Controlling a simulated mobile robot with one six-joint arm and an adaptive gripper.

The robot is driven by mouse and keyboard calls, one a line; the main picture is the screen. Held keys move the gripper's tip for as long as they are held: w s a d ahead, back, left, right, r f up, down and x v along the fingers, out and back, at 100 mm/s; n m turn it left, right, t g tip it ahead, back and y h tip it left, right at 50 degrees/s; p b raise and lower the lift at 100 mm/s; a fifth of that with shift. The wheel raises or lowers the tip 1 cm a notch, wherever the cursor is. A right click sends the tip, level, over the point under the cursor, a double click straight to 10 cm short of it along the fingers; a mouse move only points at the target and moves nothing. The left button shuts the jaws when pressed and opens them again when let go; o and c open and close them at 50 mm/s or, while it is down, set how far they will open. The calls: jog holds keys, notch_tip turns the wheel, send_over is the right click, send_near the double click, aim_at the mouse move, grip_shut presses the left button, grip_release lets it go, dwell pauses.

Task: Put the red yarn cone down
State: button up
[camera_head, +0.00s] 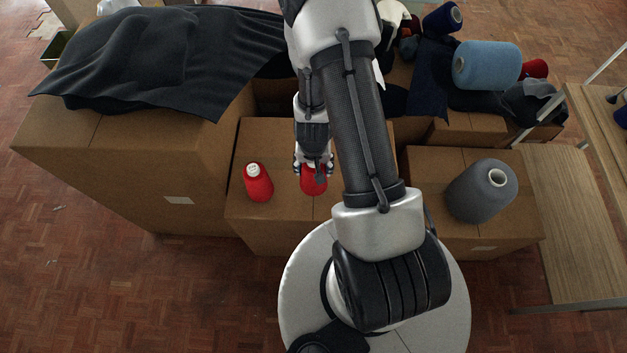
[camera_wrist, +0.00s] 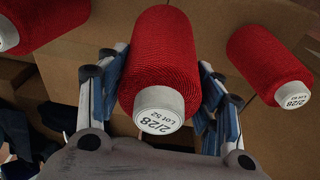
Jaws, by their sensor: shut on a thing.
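The red yarn cone (camera_head: 314,181) is between the fingers of my gripper (camera_head: 313,169), over the top of the middle cardboard box (camera_head: 290,215). In the wrist view the cone (camera_wrist: 166,55) fills the space between both blue-grey fingers, its pale labelled end (camera_wrist: 159,110) toward the camera. My gripper is shut on it. I cannot tell whether its base touches the box. A second red cone (camera_head: 258,184) stands on the same box, to the left and apart; it shows at the right in the wrist view (camera_wrist: 268,65).
Another red cone (camera_wrist: 45,18) shows at the wrist view's upper left. A grey cone (camera_head: 480,192) lies on the right box (camera_head: 430,215). Dark cloth (camera_head: 165,60) covers the left box (camera_head: 130,170). A blue cone (camera_head: 487,65) is behind. Wooden shelving (camera_head: 570,220) stands at right.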

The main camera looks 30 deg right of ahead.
notch_tip(320, 180, down, 6)
jog(key=b, duration=0.2)
dwell(0.3)
jog(key=shift+f, duration=0.25)
jog(key=o, duration=1.3)
jog(key=shift+r, duration=0.1)
jog(key=shift+r, duration=0.1)
